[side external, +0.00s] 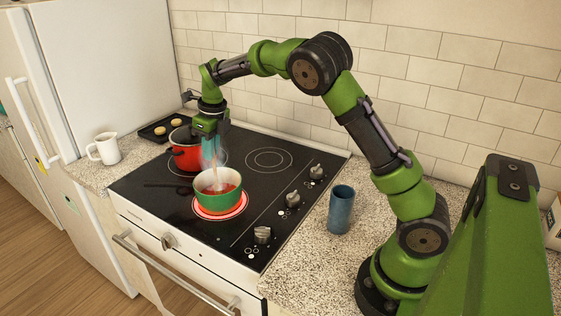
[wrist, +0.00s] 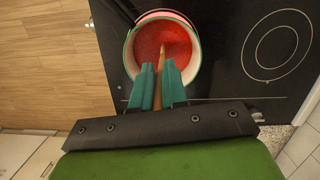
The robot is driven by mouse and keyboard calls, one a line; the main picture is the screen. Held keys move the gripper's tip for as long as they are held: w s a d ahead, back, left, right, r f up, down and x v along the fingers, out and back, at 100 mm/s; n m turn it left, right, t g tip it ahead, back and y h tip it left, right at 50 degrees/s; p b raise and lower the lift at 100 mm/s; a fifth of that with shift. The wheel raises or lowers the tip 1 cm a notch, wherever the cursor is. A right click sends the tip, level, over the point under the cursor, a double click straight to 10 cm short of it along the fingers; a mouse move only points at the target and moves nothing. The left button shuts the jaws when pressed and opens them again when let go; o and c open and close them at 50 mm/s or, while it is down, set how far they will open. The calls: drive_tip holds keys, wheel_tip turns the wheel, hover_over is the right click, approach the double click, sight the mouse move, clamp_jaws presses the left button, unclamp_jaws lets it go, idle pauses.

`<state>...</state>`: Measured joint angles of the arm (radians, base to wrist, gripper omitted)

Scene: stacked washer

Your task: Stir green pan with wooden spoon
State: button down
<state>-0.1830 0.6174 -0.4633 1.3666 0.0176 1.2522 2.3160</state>
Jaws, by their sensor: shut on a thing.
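The green pan (side external: 219,200) stands on a glowing red burner at the front left of the cooktop. It holds red, soupy contents, seen from above in the wrist view (wrist: 178,42). My gripper (side external: 210,138) is above the pan, pointing down. In the wrist view my gripper (wrist: 160,82) has its two teal fingers shut on the wooden spoon (wrist: 158,62). The spoon's lower end reaches into the red contents inside the pan. Steam blurs the spoon in the side view. The upper handle is hidden behind the fingers and gripper body.
A red pot (side external: 184,155) stands just behind the green pan. A dark tray (side external: 160,130) with round food lies at the back left. A white mug (side external: 104,148) is on the left counter and a blue cup (side external: 341,209) on the right. The rear right burner (side external: 269,160) is clear.

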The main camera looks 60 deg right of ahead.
drive_tip(key=shift+s, duration=0.15)
drive_tip(key=shift+r, duration=3.75)
drive_tip(key=shift+r, duration=2.5)
